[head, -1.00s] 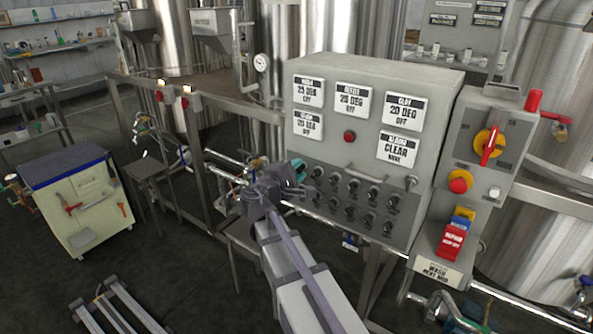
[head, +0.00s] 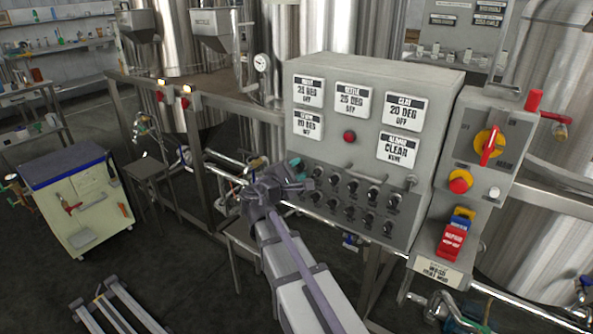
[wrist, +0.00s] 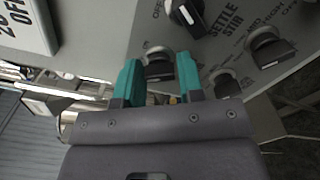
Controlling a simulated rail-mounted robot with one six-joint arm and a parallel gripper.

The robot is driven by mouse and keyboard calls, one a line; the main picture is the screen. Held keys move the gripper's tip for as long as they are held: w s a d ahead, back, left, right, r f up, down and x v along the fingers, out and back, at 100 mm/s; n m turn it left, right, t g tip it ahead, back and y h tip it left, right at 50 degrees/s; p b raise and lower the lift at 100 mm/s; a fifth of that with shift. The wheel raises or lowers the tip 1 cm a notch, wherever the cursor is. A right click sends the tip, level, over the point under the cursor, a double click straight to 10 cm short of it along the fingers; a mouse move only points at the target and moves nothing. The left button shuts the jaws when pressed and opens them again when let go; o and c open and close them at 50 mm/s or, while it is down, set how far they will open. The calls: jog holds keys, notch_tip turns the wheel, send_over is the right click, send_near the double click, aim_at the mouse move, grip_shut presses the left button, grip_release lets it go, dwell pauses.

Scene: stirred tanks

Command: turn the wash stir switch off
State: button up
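The grey control panel (head: 375,135) carries two rows of black rotary switches on its lower front. The wash stir switch cannot be picked out by its label; the head view print is too small. In the wrist view, one black knob (wrist: 158,65) sits beyond and between the tips of my gripper (wrist: 158,72). Its label is not readable. The teal fingers are apart, with no contact on the knob visible.
A box with a red-yellow main switch (head: 489,148) stands at right. Pipes and a metal stand run below the panel. A tool cart (head: 85,205) stands at left.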

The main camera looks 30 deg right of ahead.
jog(key=o, duration=0.3)
jog(key=shift+o, duration=0.2)
jog(key=v, duration=1)
jog(key=shift+s+a, duration=0.15)
jog(key=shift+a, duration=0.25)
